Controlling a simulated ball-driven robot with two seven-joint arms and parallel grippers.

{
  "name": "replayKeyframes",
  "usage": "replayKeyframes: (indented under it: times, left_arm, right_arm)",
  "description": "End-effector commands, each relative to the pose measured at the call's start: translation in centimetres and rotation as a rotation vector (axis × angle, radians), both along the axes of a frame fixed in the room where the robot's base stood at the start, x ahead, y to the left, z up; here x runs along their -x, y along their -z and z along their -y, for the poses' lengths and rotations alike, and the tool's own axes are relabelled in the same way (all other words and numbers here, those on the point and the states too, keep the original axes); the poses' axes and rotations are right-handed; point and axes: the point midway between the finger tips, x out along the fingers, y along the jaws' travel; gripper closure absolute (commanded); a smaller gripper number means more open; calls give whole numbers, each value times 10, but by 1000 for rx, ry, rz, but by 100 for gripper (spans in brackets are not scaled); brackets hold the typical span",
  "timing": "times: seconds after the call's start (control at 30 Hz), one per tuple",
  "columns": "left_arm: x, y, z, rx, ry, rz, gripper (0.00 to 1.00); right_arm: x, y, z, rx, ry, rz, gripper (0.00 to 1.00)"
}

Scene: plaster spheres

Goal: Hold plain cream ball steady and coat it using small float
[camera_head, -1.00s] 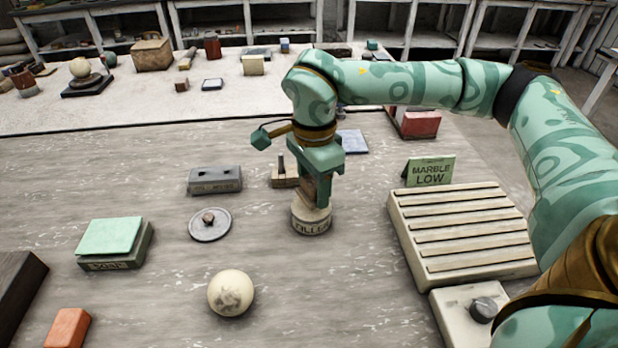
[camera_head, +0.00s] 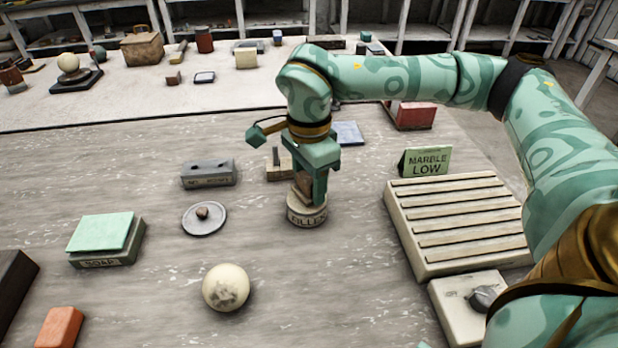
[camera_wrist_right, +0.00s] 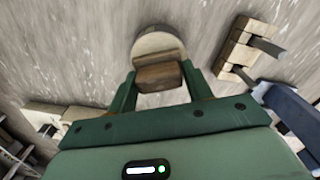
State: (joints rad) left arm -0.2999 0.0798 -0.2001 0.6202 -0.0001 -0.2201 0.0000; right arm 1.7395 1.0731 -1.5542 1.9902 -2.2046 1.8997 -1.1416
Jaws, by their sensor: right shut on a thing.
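The plain cream ball (camera_head: 226,288) rests on the worktable at the front, with a grey patch on its near face. My right gripper (camera_head: 309,188) is shut on a brown block-like tool, which seems to be the small float; it shows between the fingers in the right wrist view (camera_wrist_right: 160,76). The tool is at the mouth of a round cream pot marked FILLER (camera_head: 307,213); the pot also shows in the right wrist view (camera_wrist_right: 158,43). I cannot tell how deep it reaches. My left gripper is not in view, and nothing holds the ball.
The table around the ball is clear.

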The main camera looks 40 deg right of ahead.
Motion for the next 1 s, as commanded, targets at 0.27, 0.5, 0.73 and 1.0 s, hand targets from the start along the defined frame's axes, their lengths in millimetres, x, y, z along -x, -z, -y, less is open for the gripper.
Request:
replayKeyframes:
  times: [0.27,0.5,0.73,1.0]
  left_arm:
    - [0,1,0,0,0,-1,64]
    - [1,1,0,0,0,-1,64]
    - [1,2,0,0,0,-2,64]
    - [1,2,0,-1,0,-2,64]
  right_arm:
    - [0,4,0,0,0,0,72]
    - [0,7,0,0,0,0,72]
    - [0,9,0,0,0,0,72]
    - [0,10,0,0,0,-1,72]
